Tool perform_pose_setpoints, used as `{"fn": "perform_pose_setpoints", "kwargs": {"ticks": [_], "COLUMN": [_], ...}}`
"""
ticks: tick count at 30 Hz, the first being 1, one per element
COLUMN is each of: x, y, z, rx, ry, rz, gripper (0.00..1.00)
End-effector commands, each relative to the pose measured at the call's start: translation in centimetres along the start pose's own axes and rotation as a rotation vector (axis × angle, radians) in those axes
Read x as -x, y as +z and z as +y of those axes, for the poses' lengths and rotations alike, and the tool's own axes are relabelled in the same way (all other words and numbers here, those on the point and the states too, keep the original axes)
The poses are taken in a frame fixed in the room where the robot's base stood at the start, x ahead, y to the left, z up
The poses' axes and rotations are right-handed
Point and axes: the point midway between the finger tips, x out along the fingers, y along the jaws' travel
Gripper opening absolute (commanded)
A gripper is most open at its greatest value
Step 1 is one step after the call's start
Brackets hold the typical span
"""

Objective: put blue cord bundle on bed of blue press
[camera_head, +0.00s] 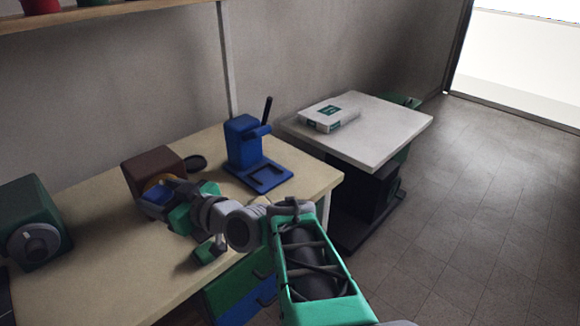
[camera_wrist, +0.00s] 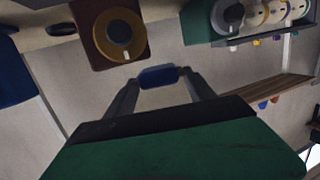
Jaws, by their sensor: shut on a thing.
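The blue cord bundle (camera_wrist: 158,76) is pinched between the fingers of my gripper (camera_wrist: 160,78) in the wrist view. In the head view my gripper (camera_head: 162,197) is over the bench, in front of the brown box, with the blue bundle (camera_head: 155,194) partly hidden at its tips. The blue press (camera_head: 243,143) stands upright near the bench's right end, with a dark lever at its top. Its low flat bed (camera_head: 268,178) faces the front and looks empty. The press is to the right of my gripper and apart from it. A dark blue shape at the wrist view's left edge may be the press.
A brown box with a yellow dial (camera_head: 150,168) is just behind my gripper. A dark ring (camera_head: 195,163) lies between box and press. A green machine (camera_head: 30,220) stands left. A white table (camera_head: 385,130) with a white packet (camera_head: 328,118) is right of the bench (camera_head: 100,262).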

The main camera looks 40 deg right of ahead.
Motion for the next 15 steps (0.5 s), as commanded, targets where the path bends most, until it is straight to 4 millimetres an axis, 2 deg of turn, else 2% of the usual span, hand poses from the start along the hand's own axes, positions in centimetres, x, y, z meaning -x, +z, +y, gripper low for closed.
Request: {"fn": "perform_pose_setpoints", "kwargs": {"ticks": [5, 8, 12, 15], "x": [0.3, 1.6, 5.0, 8.0], "y": [1.9, 3.5, 6.5, 8.8], "z": [8.0, 13.7, 21.7, 26.3], "rx": [-0.020, -0.031, -0.042, -0.046], "ry": [0.070, 0.114, 0.181, 0.221], "rz": [-0.020, -0.025, -0.021, -0.012], "gripper": [0.25, 0.25, 0.25, 0.25]}}
